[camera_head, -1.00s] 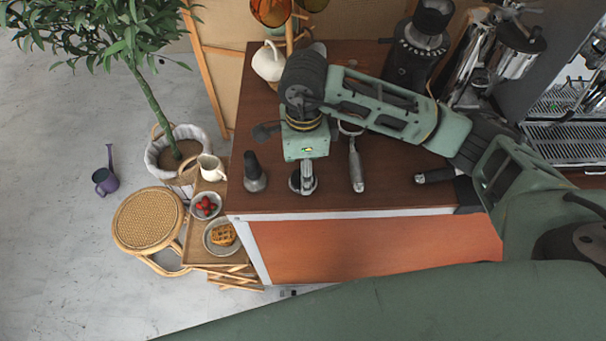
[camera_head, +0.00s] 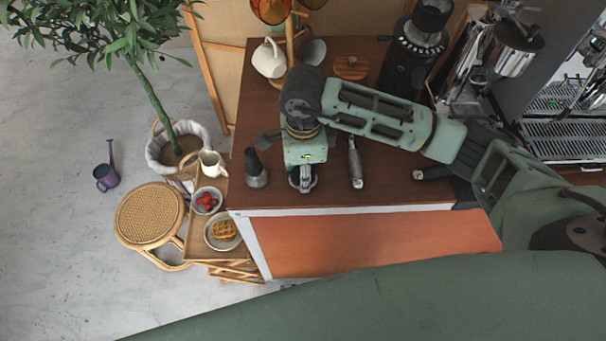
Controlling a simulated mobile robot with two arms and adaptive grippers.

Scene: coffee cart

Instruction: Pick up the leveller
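My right gripper (camera_head: 302,181) reaches in from the right and points down at the counter near its front edge. A small round metal piece, which looks like the leveller, is mostly hidden under its fingers. I cannot tell whether the fingers are closed on it or only around it. A black-handled tamper (camera_head: 256,172) stands upright just left of the gripper, apart from it. My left gripper is not in view.
A portafilter handle (camera_head: 356,166) lies just right of the gripper on the wooden counter (camera_head: 400,193). A black grinder (camera_head: 409,55) and a white jug (camera_head: 269,61) stand behind. A side tray with a waffle plate (camera_head: 222,233) is lower left.

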